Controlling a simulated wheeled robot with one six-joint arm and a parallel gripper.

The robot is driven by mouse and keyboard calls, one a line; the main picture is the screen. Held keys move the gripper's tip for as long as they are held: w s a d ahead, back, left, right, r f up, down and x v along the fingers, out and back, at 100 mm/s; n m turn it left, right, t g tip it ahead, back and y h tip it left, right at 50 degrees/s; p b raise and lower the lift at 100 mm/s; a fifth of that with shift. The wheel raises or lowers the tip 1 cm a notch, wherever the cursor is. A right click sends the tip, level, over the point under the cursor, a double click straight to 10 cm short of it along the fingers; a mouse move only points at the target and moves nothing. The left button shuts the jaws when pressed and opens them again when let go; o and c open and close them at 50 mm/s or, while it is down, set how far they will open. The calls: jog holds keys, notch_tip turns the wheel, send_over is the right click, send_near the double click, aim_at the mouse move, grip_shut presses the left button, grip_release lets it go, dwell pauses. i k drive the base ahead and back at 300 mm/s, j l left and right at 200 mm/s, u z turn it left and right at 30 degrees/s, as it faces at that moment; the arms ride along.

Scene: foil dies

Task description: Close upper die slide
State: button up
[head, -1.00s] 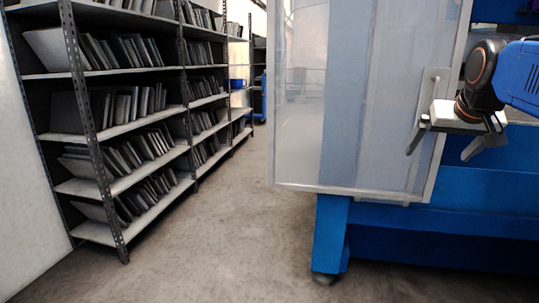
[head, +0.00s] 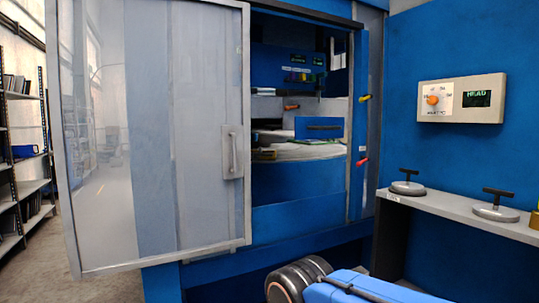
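The blue machine's interior (head: 278,65) shows through an opening right of its sliding door. Inside, an orange handle (head: 291,107) sticks out at the upper level. Below it, a blue panel with a dark bar handle (head: 323,127) stands over a pale round surface (head: 312,151). My gripper is not in view; only a blue arm link and dark joint of mine show at the bottom.
The grey, partly see-through door (head: 150,140) with a vertical handle (head: 232,152) covers the machine's left side. A yellow knob (head: 365,98) and red knob (head: 362,162) are on the right frame. A control box (head: 462,98) and a shelf (head: 440,203) with T-handled discs stand at right.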

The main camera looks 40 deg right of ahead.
aim_at(305, 127)
jog(key=z, duration=1.2)
